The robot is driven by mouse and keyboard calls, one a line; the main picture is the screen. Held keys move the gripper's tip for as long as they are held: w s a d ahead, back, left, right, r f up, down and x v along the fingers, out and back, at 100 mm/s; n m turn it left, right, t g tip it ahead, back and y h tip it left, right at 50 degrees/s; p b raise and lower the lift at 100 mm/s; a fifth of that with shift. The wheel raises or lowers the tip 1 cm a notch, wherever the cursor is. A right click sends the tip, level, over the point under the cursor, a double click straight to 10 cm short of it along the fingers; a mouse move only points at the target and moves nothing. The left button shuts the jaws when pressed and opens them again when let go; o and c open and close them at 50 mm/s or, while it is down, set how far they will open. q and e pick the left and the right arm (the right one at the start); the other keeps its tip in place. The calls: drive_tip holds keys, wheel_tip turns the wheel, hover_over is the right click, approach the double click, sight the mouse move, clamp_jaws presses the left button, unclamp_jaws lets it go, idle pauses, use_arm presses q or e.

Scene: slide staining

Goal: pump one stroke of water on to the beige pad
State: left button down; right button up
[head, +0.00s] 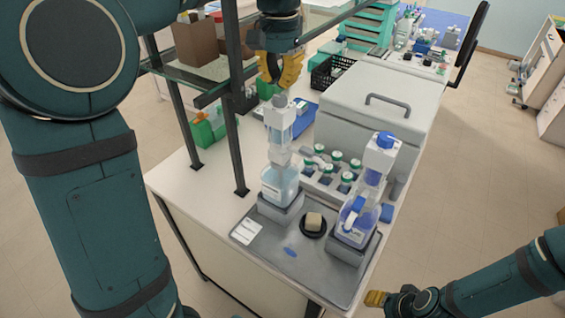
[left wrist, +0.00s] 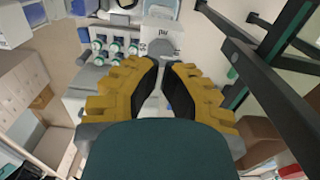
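The beige pad (head: 314,219) sits on a small black round dish (head: 313,232) on the grey tray. A pump bottle of pale, clear liquid (head: 279,185) stands upright behind and left of the pad, in a grey holder, with a grey round top (head: 280,100). A second bottle with a blue cap and blue parts (head: 356,218) stands right of the pad. My left gripper (head: 278,84) is above and slightly behind the pale bottle's top, apart from it, fingers slightly parted and empty. The grey top also shows beyond the fingertips in the left wrist view (left wrist: 162,48). My right gripper (head: 376,298) is low at the right, beyond the bench edge.
The grey tray (head: 275,262) carries a white label card (head: 246,231). Several green-capped vials (head: 337,168) stand in a rack between the bottles. A white lidded box (head: 385,100) is behind. A shelf post (head: 236,140) stands close left of the pale bottle.

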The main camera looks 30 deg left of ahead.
sight(279, 97)
use_arm(q)
drive_tip(key=shift+f, duration=0.2)
drive_tip(key=shift+f+b, duration=1.25)
drive_tip(key=shift+f, duration=0.8)
idle(0.3)
drive_tip(key=shift+r+p, duration=0.1)
drive_tip(key=shift+p, duration=0.2)
drive_tip(key=shift+r+p, duration=2.15)
wheel_tip(279, 97, up, 5)
drive_tip(key=p, duration=0.4)
drive_tip(key=shift+p, duration=0.4)
